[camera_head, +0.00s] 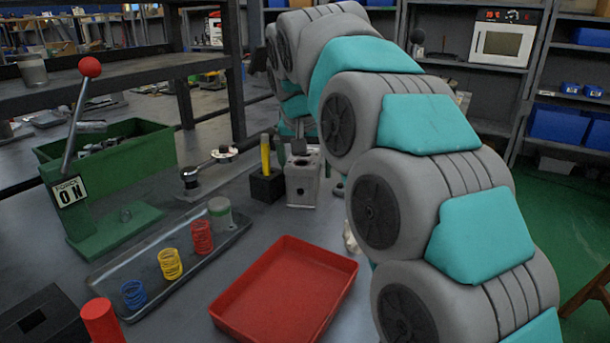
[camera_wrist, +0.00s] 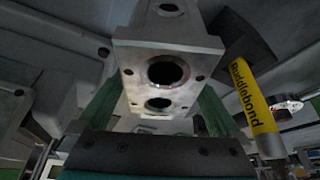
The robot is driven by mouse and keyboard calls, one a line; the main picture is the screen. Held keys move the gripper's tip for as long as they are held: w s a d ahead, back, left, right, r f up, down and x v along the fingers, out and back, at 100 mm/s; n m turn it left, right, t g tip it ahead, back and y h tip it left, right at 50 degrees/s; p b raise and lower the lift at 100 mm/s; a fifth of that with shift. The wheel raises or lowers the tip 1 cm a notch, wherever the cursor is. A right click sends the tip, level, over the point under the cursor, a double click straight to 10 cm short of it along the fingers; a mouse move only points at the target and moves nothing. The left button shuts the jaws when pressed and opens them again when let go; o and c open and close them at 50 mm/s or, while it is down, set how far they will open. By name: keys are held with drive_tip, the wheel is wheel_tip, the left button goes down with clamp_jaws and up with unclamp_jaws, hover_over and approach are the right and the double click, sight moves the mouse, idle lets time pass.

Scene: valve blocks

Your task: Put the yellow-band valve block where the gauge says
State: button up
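A grey metal valve block (camera_head: 302,185) with round bores stands on the bench, just left of my arm. In the wrist view the same block (camera_wrist: 165,75) fills the middle, bores towards the camera. No yellow band shows on the faces I see. My gripper (camera_wrist: 162,95) has green fingers, one on each side of the block; whether they touch it is unclear. In the head view my gripper is mostly hidden behind my arm. A small pale round piece with red marks (camera_head: 223,153) lies left of the block; I cannot tell if it is the gauge.
A yellow tube (camera_head: 265,155) stands in a black holder (camera_head: 267,187) close beside the block. A red tray (camera_head: 230,300) lies in front. A grey tray (camera_head: 150,290) holds blue, yellow and red coils. A green bin (camera_head: 150,160) and red-knobbed lever (camera_head: 80,115) stand left.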

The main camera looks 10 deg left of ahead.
clamp_jaws()
idle(0.6)
